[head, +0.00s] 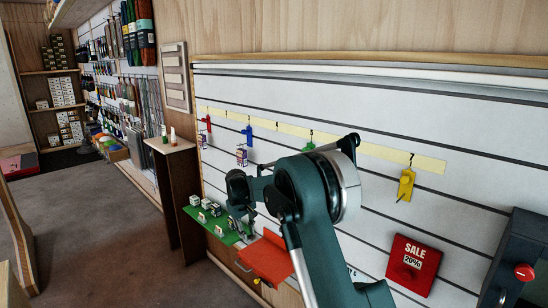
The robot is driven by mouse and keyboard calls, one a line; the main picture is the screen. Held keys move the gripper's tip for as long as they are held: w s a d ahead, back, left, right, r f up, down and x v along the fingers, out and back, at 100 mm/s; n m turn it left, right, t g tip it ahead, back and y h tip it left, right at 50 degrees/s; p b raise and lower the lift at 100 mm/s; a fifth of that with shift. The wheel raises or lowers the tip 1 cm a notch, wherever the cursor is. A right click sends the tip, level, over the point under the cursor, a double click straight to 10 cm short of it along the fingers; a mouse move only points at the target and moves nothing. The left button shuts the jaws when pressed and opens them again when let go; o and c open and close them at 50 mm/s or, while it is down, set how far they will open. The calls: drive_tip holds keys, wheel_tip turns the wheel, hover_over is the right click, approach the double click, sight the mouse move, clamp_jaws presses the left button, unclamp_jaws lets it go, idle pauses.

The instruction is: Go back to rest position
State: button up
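My gripper (243,234) hangs below the wrist of my teal arm, pointing down near the right end of a green shelf (212,226). It is small and dark, and partly overlapped by my arm. I cannot tell whether its fingers are open or shut, or whether anything is between them. My arm is bent, its large joint in front of the white slatted wall (380,225).
Several small boxes stand on the green shelf. An orange-red tray (268,262) is right of it. Red (206,124), blue (248,134), partly hidden green (309,147) and yellow (405,185) items hang on the wall. A red SALE sign (413,264) is lower right. Floor at left is open.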

drive_tip(key=s+d+r+m+t+y, duration=0.15)
drive_tip(key=s+d+r+m, duration=0.25)
drive_tip(key=s+d+r, duration=1.95)
drive_tip(key=s+d+f+m+t, duration=0.1)
drive_tip(key=s+d, duration=0.2)
drive_tip(key=s, duration=0.9)
drive_tip(key=s+d+f+m+t, duration=0.1)
drive_tip(key=s+d, duration=0.3)
drive_tip(key=s, duration=0.8)
drive_tip(key=s+d+f+m+t, duration=0.1)
drive_tip(key=s+d+f+m, duration=0.1)
drive_tip(key=s, duration=1)
drive_tip(key=shift+s+d+f+t, duration=0.3)
drive_tip(key=shift+d+f, duration=0.25)
drive_tip(key=shift+d, duration=0.3)
drive_tip(key=shift+h, duration=0.25)
